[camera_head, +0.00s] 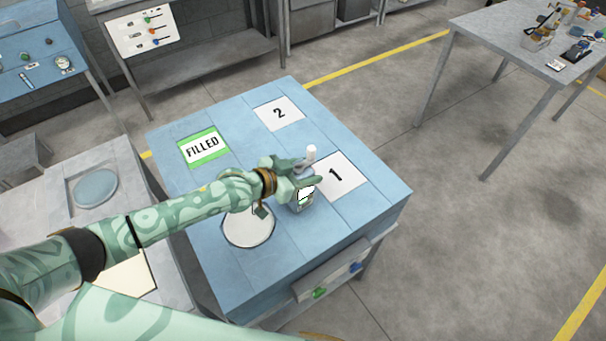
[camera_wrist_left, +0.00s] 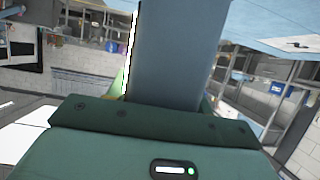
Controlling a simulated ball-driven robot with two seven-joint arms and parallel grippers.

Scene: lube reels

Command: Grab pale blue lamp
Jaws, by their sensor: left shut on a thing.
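My left gripper (camera_head: 297,178) reaches over the blue worktable (camera_head: 350,225), beside the white card marked 1. It is shut on the pale blue lamp, which shows as a broad blue-grey body in the left wrist view (camera_wrist_left: 175,55). In the head view, a small pale rounded end (camera_head: 311,152) sticks up past the fingers. The fingers hide most of the held thing, and I cannot tell whether it touches the table. My right gripper is not in view.
The table has a card marked 2 (camera_head: 279,113), a green-edged FILLED card (camera_head: 203,147) and a pale round disc (camera_head: 248,228). A grey bench (camera_head: 73,160) stands at left. A grey table (camera_head: 500,35) with small items stands at far right. Open floor lies between.

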